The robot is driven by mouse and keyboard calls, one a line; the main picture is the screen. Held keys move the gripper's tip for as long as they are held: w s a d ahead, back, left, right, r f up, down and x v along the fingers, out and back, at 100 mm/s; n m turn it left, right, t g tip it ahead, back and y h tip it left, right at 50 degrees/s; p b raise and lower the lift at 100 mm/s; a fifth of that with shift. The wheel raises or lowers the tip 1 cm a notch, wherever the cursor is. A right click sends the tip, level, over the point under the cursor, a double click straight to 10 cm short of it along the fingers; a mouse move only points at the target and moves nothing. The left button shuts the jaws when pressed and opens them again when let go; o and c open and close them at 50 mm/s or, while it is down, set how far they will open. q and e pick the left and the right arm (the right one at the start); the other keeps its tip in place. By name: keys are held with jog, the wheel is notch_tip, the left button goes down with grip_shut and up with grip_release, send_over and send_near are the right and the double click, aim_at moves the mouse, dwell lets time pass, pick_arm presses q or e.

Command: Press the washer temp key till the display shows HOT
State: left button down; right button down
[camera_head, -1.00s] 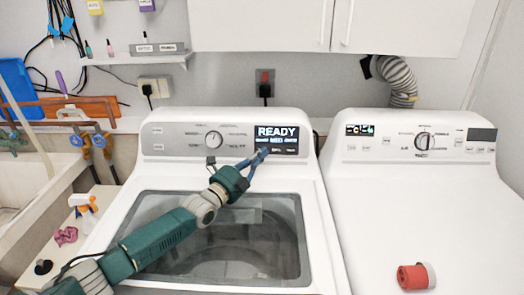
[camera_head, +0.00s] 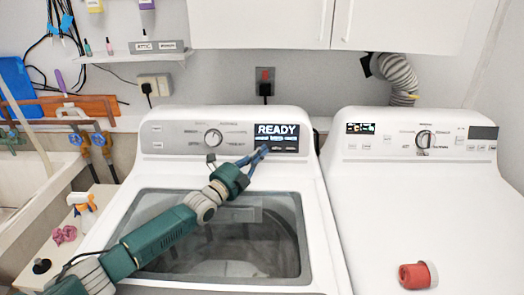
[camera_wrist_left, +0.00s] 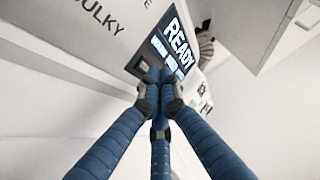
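The washer (camera_head: 215,180) is the white top-loader on the left, with a grey control panel and a knob (camera_head: 213,138). Its dark display (camera_head: 277,131) reads READY in large letters, with a row of smaller text below that is too blurred to read. A row of small keys lies along the display's lower edge; I cannot tell which is the temp key. My left gripper (camera_head: 263,150) has its blue fingers drawn together at that lower edge, with nothing held. In the left wrist view the fingertips (camera_wrist_left: 158,78) overlap the display (camera_wrist_left: 172,50); contact is unclear. My right gripper is not in view.
A white dryer (camera_head: 425,190) stands on the right with a red cap (camera_head: 417,275) on top. A spray bottle (camera_head: 82,203) and a pink cloth (camera_head: 65,234) lie on the ledge at left. White cabinets (camera_head: 330,25) hang above the washer.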

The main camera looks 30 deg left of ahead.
pick_arm(q)
jog(key=shift+w+a+f+b, duration=0.1)
jog(key=shift+w+a+b, duration=0.1)
jog(key=shift+b, duration=0.3)
dwell(0.7)
jog(key=shift+d, duration=0.1)
jog(key=shift+s+d+r+p, duration=0.15)
jog(key=shift+s+r+p, duration=0.15)
jog(key=shift+p, duration=0.6)
jog(key=shift+s+d, duration=0.1)
jog(key=shift+s, duration=0.2)
jog(key=shift+p, duration=0.35)
